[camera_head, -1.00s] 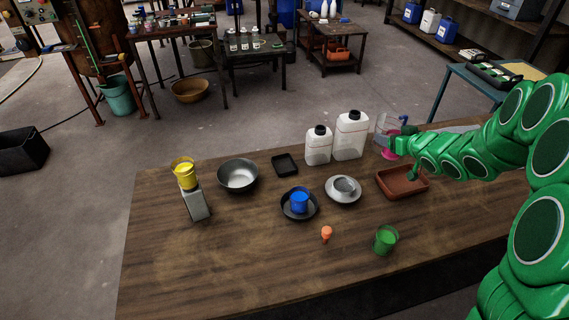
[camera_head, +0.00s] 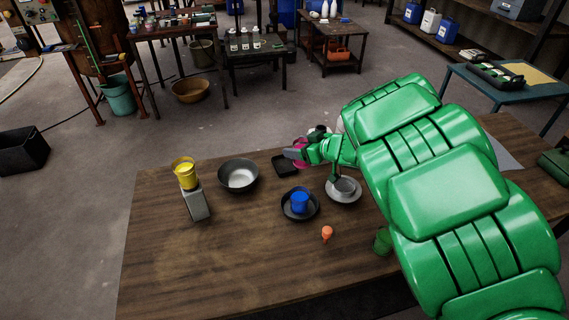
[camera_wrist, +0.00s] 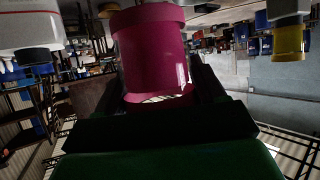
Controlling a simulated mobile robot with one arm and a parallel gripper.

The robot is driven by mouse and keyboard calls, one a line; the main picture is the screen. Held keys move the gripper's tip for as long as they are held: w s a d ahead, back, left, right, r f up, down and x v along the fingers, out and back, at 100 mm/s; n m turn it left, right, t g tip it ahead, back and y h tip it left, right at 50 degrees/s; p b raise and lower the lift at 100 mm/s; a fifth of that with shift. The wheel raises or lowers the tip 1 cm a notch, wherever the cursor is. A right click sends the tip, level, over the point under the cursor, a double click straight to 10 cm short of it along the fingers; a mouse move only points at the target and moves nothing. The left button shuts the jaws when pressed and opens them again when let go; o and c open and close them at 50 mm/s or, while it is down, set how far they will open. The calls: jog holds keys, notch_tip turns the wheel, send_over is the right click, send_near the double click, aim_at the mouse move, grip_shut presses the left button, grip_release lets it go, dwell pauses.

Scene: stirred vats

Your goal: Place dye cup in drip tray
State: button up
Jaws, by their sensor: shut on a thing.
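A magenta cup (camera_head: 299,154) is held in my gripper (camera_head: 297,152) above the back part of the table. In the wrist view the magenta cup (camera_wrist: 150,50) fills the space between the jaws, which are shut on it. A small flat black tray (camera_head: 283,166) lies on the table just below and left of the gripper, partly covered by it. The cup is above the table, near this tray's right side. The reddish-brown tray seen earlier on the right is hidden behind my arm.
A grey bowl (camera_head: 238,176) stands left of the black tray. A blue cup (camera_head: 300,203) stands in a black dish (camera_head: 286,209). A metal dish (camera_head: 343,196) and an orange item (camera_head: 327,233) are nearby. The front left tabletop is clear.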

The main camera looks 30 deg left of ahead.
jog(key=s+a+f, duration=0.1)
jog(key=s+a, duration=0.1)
jog(key=s, duration=0.1)
send_over(281, 165)
jog(key=shift+n+g, duration=0.3)
jog(key=shift+s+d+f, duration=0.1)
jog(key=shift+f, duration=2.2)
jog(key=shift+s+d+f, duration=0.1)
jog(key=shift+f, duration=2.2)
jog(key=shift+w+a, duration=0.1)
jog(key=shift+w+a+f, duration=0.15)
jog(key=shift+w+f, duration=0.05)
jog(key=shift+f, duration=1.7)
jog(key=shift+f, duration=0.15)
jog(key=o, duration=0.9)
